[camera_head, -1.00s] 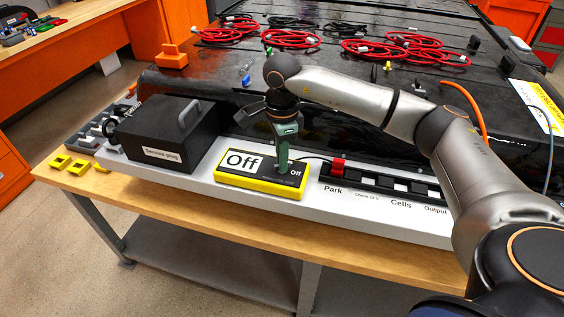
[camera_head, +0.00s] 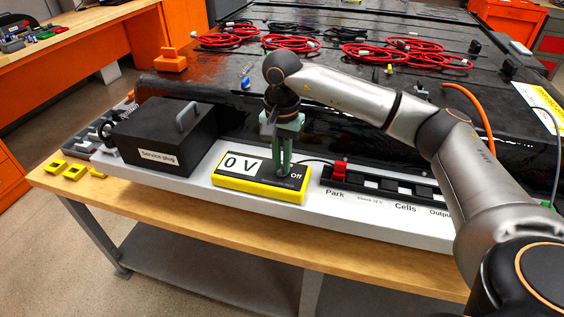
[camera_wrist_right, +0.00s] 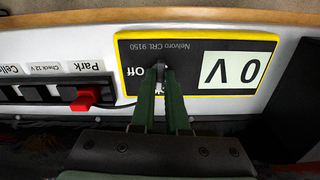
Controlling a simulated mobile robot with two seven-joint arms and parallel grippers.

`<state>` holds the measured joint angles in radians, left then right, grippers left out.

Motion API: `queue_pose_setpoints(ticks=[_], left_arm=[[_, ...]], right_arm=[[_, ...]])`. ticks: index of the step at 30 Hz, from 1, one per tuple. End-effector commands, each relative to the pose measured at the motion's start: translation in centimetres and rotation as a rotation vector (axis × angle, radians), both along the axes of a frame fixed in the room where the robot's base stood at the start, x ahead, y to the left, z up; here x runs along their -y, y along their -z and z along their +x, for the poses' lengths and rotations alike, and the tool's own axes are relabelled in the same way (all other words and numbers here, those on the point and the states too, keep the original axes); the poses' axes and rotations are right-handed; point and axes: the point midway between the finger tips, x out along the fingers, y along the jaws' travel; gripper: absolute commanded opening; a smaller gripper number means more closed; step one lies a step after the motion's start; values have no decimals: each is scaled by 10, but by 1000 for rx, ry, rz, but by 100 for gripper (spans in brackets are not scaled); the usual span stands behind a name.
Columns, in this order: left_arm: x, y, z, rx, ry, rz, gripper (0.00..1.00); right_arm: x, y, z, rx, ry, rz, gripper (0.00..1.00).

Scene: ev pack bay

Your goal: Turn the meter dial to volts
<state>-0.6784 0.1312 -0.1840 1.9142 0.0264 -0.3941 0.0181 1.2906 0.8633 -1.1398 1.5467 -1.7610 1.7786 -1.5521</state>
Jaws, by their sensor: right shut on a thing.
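The meter (camera_head: 228,185) is a yellow-rimmed box with a dark face, lying on the white board. Its display (camera_head: 240,164) reads "0 V". It also shows upside down in the right wrist view (camera_wrist_right: 195,45), with the display (camera_wrist_right: 231,70) at the right. My right gripper (camera_head: 283,175) points down with its green fingers on the dial at the meter's right part, beside the word "Off". In the right wrist view the fingers (camera_wrist_right: 160,80) are shut on the dial, which they mostly hide. My left gripper is not in view.
A black "Service plug" box (camera_head: 165,138) stands left of the meter. A red plug (camera_head: 340,170) sits at "Park" on the socket strip (camera_head: 395,188) to the right. A dark pack (camera_head: 350,85) with red cable coils lies behind.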

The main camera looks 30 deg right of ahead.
Motion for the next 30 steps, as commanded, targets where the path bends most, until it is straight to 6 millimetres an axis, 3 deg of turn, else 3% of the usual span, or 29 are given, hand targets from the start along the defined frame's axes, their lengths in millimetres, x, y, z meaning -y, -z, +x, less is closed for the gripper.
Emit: queue_pose_setpoints(ticks=[9,24,25,30], left_arm=[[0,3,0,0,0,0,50],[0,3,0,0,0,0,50],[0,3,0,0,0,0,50],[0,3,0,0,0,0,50]], right_arm=[[0,-1,1,2,-106,2,0],[0,-1,0,2,-126,2,0],[0,-1,0,2,-126,2,14],[0,-1,0,2,-125,1,33]])
